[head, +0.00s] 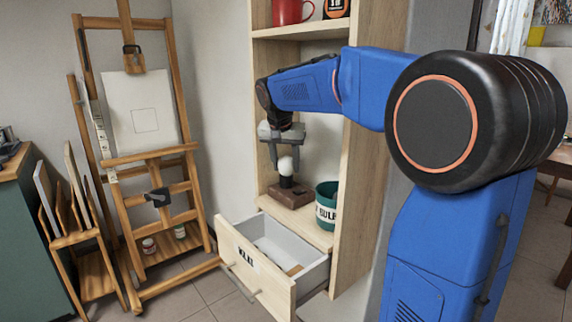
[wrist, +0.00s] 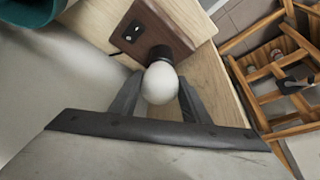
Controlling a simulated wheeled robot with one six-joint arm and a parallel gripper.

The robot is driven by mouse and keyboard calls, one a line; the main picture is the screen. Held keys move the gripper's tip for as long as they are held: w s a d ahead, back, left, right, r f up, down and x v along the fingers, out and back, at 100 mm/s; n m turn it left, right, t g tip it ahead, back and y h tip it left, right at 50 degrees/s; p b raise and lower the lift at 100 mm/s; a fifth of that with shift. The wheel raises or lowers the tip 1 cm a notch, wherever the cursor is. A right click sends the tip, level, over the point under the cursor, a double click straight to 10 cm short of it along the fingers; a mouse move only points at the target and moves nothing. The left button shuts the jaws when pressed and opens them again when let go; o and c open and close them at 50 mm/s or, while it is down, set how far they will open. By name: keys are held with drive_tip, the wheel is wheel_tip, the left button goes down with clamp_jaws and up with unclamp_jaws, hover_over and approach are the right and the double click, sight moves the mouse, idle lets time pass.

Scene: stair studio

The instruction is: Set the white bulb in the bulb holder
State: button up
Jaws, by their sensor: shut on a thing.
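The white bulb (head: 286,165) is between the two fingers of my gripper (head: 284,166), which is shut on it. In the wrist view the bulb (wrist: 160,82) shows its round end between the grey fingers (wrist: 158,100). The bulb holder (head: 291,194) is a brown block with a black socket, standing on the shelf; it also shows in the wrist view (wrist: 172,30). The bulb is upright, directly above the black socket (wrist: 160,53), and looks in line with it. The bulb's base is hidden, so I cannot tell how deep it sits.
A teal pot (head: 327,205) with a lettered label stands right of the holder, near the shelf's side panel. An open drawer (head: 262,265) juts out below. A red mug (head: 291,11) is on the shelf above. A wooden easel (head: 150,155) stands to the left.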

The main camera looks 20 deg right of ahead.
drive_tip(key=o, duration=0.8)
drive_tip(key=shift+f, duration=0.1)
drive_tip(key=shift+c, duration=0.2)
drive_tip(key=shift+v, duration=3.85)
